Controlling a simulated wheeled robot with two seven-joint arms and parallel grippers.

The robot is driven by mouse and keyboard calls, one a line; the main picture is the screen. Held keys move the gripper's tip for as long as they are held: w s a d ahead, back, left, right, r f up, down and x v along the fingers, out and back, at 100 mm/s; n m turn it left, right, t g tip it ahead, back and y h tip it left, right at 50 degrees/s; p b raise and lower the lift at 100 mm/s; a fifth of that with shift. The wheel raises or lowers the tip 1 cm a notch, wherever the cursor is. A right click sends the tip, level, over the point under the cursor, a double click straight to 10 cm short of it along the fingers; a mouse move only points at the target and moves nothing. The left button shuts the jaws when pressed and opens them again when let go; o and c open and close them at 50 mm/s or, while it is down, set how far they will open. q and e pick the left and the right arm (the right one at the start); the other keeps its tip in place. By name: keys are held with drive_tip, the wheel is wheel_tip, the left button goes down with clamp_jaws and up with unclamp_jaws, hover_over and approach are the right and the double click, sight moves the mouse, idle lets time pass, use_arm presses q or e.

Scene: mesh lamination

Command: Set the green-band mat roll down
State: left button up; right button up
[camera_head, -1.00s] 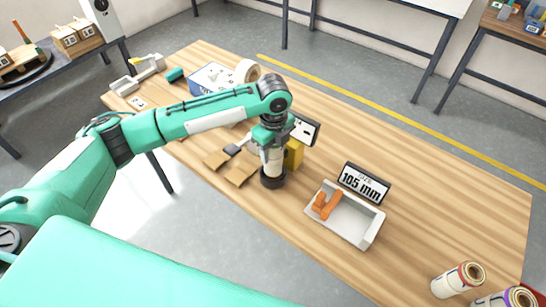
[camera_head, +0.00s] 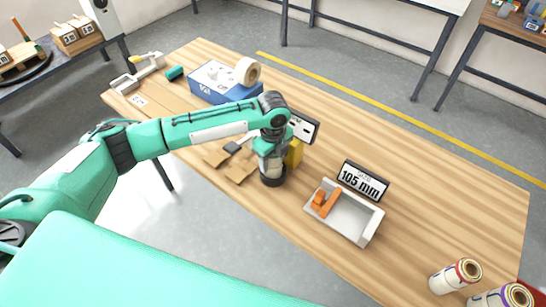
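My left gripper (camera_head: 270,150) points down over the near edge of the wooden table, left of the grey tray. A cream upright roll (camera_head: 271,166) sits between its fingers, low over a dark round base (camera_head: 272,180). I take it as the green-band mat roll; its band cannot be told apart from the green gripper. The fingertips are mostly hidden, but the gripper appears shut on the roll. Whether the roll touches the bottom of the base is hidden. My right gripper is not in view.
A grey tray (camera_head: 368,232) with orange pieces (camera_head: 326,204) and a "105 mm" sign (camera_head: 363,181) stand to the right. A yellow block (camera_head: 294,153) is close behind the roll. Brown pads (camera_head: 240,170) lie left.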

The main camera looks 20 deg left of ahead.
use_arm(q)
drive_tip(key=shift+r, duration=0.1)
wheel_tip(320, 180, up, 11)
drive_tip(key=shift+r+b, duration=0.1)
drive_tip(key=shift+b, duration=1.1)
drive_tip(key=shift+r, duration=0.5)
drive_tip(key=shift+d+f, duration=0.1)
